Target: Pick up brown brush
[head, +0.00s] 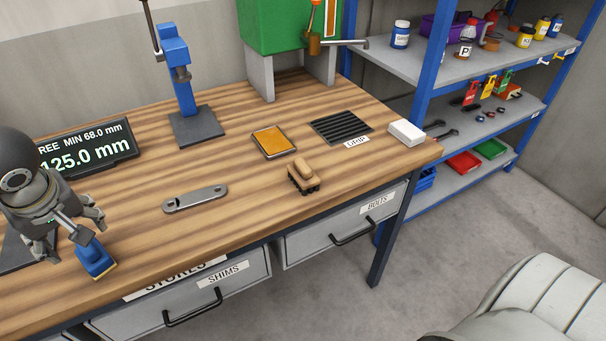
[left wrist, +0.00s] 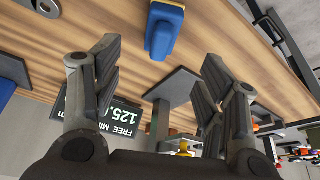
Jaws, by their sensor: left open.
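The brown brush (head: 303,172) lies on the wooden workbench (head: 235,232) near its front edge, right of the middle, with its dark bristles down. My left gripper (head: 70,232) is at the far left of the bench, well away from the brush. It is open, and in the left wrist view its two fingers (left wrist: 160,75) stand apart with nothing held between them. The brush is not seen in the left wrist view. My right gripper is not in view.
A blue block (head: 93,258) stands just beside my left gripper; it also shows in the left wrist view (left wrist: 163,32). A grey link (head: 195,199), an orange-topped tray (head: 273,142), a black grate (head: 340,127) and a white block (head: 406,132) lie around the brush. Shelves (head: 480,75) stand right.

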